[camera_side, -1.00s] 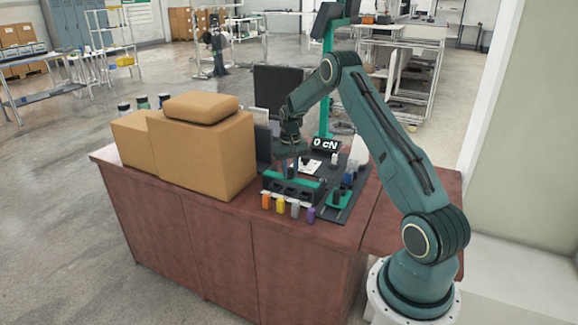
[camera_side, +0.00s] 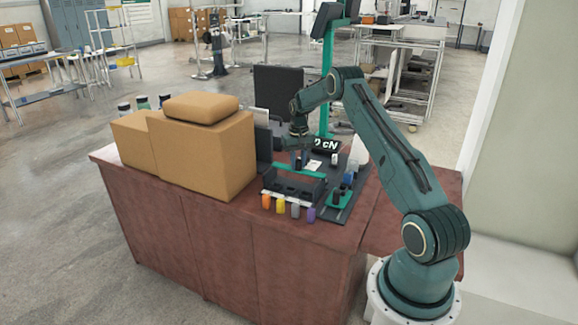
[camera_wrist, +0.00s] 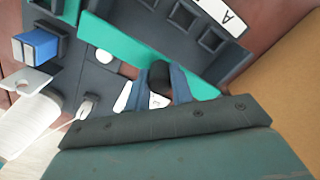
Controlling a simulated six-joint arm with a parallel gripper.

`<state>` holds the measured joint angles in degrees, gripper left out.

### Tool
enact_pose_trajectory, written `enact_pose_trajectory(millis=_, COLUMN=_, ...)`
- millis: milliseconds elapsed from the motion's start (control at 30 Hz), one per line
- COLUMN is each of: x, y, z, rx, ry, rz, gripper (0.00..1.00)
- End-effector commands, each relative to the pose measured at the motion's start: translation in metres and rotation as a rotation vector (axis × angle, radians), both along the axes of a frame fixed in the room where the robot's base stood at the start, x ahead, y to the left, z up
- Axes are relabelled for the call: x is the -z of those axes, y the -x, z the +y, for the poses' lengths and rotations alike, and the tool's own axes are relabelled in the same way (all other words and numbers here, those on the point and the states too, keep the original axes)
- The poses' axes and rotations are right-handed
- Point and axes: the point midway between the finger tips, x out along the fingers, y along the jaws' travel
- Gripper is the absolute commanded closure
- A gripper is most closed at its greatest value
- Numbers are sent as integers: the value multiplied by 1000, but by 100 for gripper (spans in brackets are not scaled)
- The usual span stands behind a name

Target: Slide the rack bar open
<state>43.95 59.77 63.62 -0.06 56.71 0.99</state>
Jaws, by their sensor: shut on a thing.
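The rack bar (camera_side: 312,175) is a long green strip on the far side of the dark slotted rack (camera_side: 292,190). In the wrist view the bar (camera_wrist: 130,50) runs slantwise beside the rack's square slots, which are uncovered. A black knob (camera_wrist: 159,77) stands at the bar. My gripper (camera_side: 299,162) is low over the bar, and its two blue fingers are closed around the knob in the wrist view (camera_wrist: 158,88). The lower part of the knob is partly hidden.
Tan boxes (camera_side: 205,150) stand close on the left of the rack. Orange, yellow, grey and purple pieces (camera_side: 281,206) line the rack's front. A blue block (camera_wrist: 38,46) sits in a holder to the side.

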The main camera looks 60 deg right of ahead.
Motion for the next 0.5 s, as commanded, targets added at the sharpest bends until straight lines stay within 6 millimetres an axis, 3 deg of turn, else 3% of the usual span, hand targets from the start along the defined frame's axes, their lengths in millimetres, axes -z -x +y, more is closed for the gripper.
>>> enact_pose_trajectory(millis=67, x=-1, y=0, z=-2, rx=2, ry=4, rz=-2, gripper=100)
enact_pose_trajectory(millis=100, x=-1, y=0, z=-2, rx=3, ry=4, rz=-2, gripper=75)
enact_pose_trajectory(millis=200, x=-1, y=0, z=-2, rx=3, ry=4, rz=-2, gripper=56)
enact_pose_trajectory(millis=500, x=-1, y=0, z=-1, rx=2, ry=2, rz=-1, gripper=55)
